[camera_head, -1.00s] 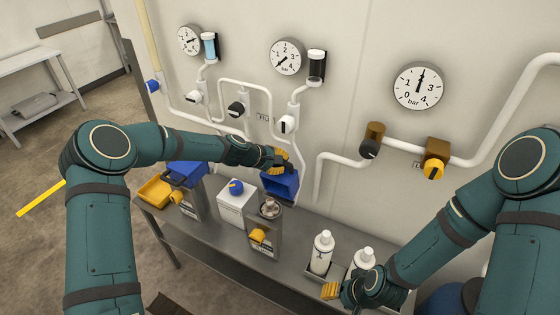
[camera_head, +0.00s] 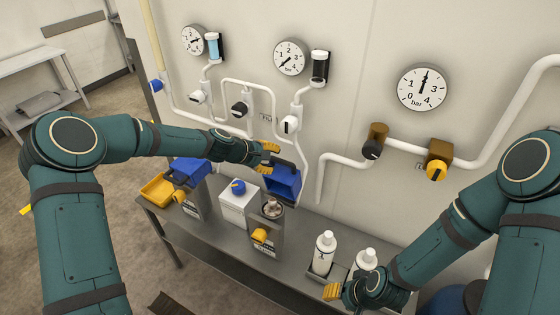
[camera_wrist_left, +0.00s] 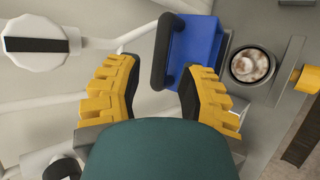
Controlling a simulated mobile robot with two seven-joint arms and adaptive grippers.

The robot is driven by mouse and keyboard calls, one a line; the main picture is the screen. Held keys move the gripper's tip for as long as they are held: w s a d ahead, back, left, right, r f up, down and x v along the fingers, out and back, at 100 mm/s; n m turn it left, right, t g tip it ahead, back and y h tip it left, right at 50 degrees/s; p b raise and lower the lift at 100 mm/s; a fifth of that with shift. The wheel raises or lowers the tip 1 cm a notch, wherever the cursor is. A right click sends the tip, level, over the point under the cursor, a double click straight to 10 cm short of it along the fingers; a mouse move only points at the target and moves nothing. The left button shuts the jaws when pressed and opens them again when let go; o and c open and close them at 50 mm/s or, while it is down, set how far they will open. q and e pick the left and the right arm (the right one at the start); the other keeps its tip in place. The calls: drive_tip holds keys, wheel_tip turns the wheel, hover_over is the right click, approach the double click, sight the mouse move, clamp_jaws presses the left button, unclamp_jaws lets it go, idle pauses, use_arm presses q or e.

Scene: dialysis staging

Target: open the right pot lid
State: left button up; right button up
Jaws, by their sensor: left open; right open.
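The right pot (camera_head: 262,240) is a grey box with a yellow knob on its front. Its blue lid (camera_head: 286,184) stands swung up at the back, leaving the round mouth (camera_head: 272,209) uncovered, with mottled contents inside. In the left wrist view the lid (camera_wrist_left: 198,45) shows its black handle (camera_wrist_left: 160,50), and the mouth (camera_wrist_left: 250,65) is to its right. My left gripper (camera_head: 269,157) is open just above and left of the lid; in its wrist view the fingers (camera_wrist_left: 160,75) are spread either side of the handle's line. My right gripper (camera_head: 340,292) is open near the bottles.
The left pot's blue lid (camera_head: 190,170) is down, beside a yellow tray (camera_head: 157,188). A white box with a blue knob (camera_head: 238,187) stands between the pots. White bottles (camera_head: 324,253) stand right of the right pot. Pipes, valves and gauges (camera_head: 291,57) line the wall behind.

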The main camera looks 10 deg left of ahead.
use_arm(q)
drive_tip(key=v, duration=0.6)
drive_tip(key=shift+r, duration=0.1)
drive_tip(key=s+d+f+m+g+y+b, duration=0.1)
drive_tip(key=s+d+f+m+g+b, duration=0.15)
drive_tip(key=s+f, duration=0.55)
drive_tip(key=s+d+f+m+g+y+b, duration=0.1)
drive_tip(key=s+d+f+m+b, duration=0.3)
drive_tip(key=f, duration=0.9)
drive_tip(key=s+f+m+y+b, duration=0.1)
drive_tip(key=s+f+m, duration=0.1)
drive_tip(key=s+f, duration=0.3)
drive_tip(key=s+f+m+g+y+b, duration=0.1)
drive_tip(key=s+f+b, duration=0.1)
drive_tip(key=s+f, duration=0.4)
drive_tip(key=s, duration=0.5)
drive_tip(key=shift+s+a+m, duration=0.25)
drive_tip(key=shift+s+m, duration=0.1)
drive_tip(key=shift+s, duration=0.05)
drive_tip(key=shift+a+f+g, duration=0.1)
drive_tip(key=shift+f+g, duration=0.05)
drive_tip(key=shift+g, duration=0.1)
